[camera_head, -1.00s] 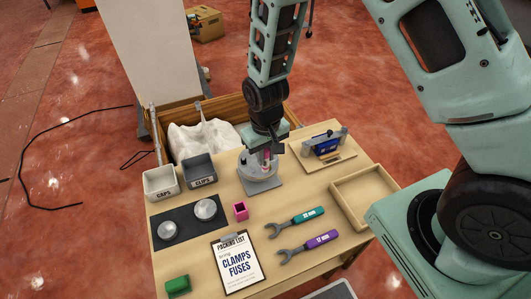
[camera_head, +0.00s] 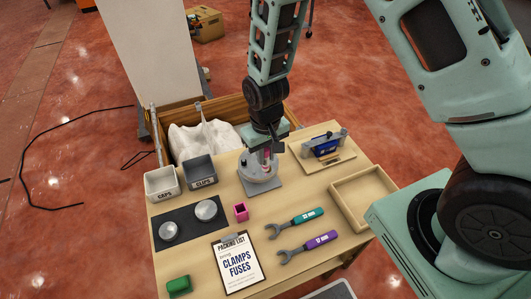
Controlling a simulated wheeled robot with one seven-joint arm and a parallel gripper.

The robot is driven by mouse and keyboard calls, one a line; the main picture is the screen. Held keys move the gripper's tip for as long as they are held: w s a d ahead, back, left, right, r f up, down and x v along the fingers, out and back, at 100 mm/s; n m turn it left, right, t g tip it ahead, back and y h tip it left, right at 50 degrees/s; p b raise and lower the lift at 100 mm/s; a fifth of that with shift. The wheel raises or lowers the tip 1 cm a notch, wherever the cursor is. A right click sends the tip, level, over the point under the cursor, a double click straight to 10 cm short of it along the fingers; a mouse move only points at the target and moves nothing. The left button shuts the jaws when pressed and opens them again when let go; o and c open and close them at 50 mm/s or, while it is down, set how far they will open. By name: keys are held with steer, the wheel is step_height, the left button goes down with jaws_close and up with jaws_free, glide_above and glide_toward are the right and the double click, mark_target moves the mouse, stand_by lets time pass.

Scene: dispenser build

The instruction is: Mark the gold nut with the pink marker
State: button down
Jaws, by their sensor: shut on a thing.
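My gripper (camera_head: 265,150) points down over a round grey metal fixture (camera_head: 260,182) on a square base at the back middle of the table. It is shut on a pink marker (camera_head: 267,156), of which only a small part shows between the fingers. The marker's tip is down at the fixture and I cannot tell whether it touches anything. The gold nut is not distinguishable; the gripper and fixture hide what is there. A small open pink holder (camera_head: 241,211) stands in front of the fixture, to its left.
Left are a CAPS bin (camera_head: 161,184), a CLIPS bin (camera_head: 200,170) and a dark mat (camera_head: 186,234) with two round metal pieces. A blue device (camera_head: 322,146) on a board and an empty wooden tray (camera_head: 362,198) are right. Two wrenches (camera_head: 296,222) and a clipboard (camera_head: 237,264) lie in front.

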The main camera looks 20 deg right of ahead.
steer(key=shift+r+p, duration=1.65)
steer(key=shift+r, duration=0.6)
steer(key=shift+f, duration=0.1)
